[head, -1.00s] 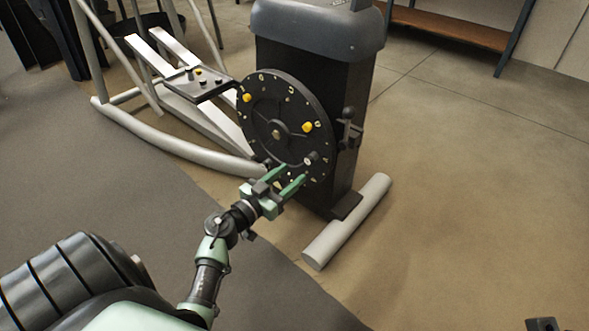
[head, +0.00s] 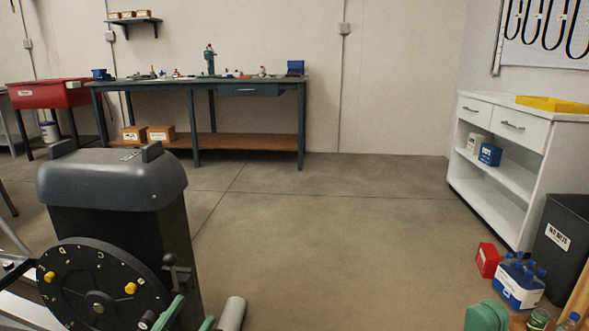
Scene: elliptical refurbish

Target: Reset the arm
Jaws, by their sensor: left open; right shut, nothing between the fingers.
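My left gripper (head: 190,318) is at the bottom edge of the head view, in front of the lower right of a black dial wheel (head: 98,308). Its two green fingers are apart, and no object shows between them. The rest of my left arm is below the picture. The wheel has yellow knobs (head: 130,288) and pale marks, and its lower part is cut off. It is on the side of a dark machine with a rounded grey cover (head: 112,178). A small black lever (head: 172,266) stands right of the wheel. I cannot make out my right gripper.
A long workbench (head: 215,140) stands along the back wall. A white cabinet (head: 505,165) is at the right. A red box (head: 487,260), a blue-and-white bottle carrier (head: 519,287), a green rounded object (head: 487,316) and a black bin (head: 562,242) are at lower right. The middle floor is clear.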

